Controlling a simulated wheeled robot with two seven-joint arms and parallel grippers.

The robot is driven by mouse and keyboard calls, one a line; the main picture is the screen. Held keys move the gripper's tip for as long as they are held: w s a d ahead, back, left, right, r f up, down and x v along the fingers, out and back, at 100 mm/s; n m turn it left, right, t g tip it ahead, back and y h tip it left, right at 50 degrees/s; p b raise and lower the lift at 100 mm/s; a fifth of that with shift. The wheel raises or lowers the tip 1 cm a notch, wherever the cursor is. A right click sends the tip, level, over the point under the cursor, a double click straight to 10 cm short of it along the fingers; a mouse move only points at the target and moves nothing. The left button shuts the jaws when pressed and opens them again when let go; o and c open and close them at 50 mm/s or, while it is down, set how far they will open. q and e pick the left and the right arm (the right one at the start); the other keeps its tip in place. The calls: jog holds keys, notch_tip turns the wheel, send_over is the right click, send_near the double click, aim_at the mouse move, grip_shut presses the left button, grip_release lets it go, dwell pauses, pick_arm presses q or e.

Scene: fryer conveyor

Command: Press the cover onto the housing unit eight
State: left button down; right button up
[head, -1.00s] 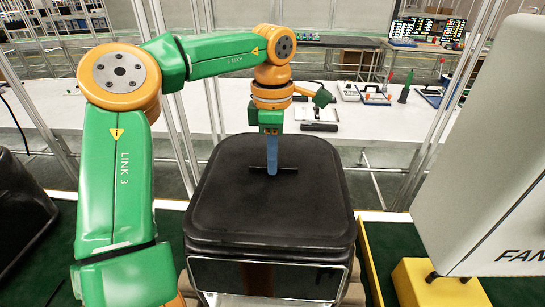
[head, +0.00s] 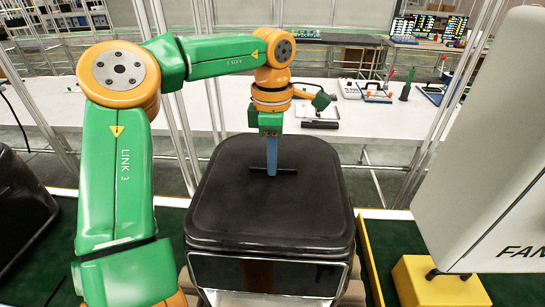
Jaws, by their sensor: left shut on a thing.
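A black square cover (head: 235,215) with rounded corners sits on top of the housing (head: 262,275), a dark front with a shiny metal frame in the lower middle of the head view. My left gripper (head: 272,172) points down from the green and orange arm. Its blue fingers are shut on the thin dark bar handle in the middle of the cover's top. The cover looks level. I cannot tell whether it is fully seated on the housing. My right gripper is not in view.
A white table (head: 380,122) with small devices and tools stands behind. A large white machine (head: 480,150) on a yellow base (head: 435,285) is close on the right. A black unit (head: 25,215) stands at the left edge.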

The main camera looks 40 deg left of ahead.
pick_arm(q)
jog(key=shift+f, duration=0.15)
dwell(0.5)
jog(key=c, duration=0.6)
grip_release()
jog(key=shift+r+p, duration=0.6)
jog(key=shift+r, duration=2.95)
jog(key=shift+f, duration=0.1)
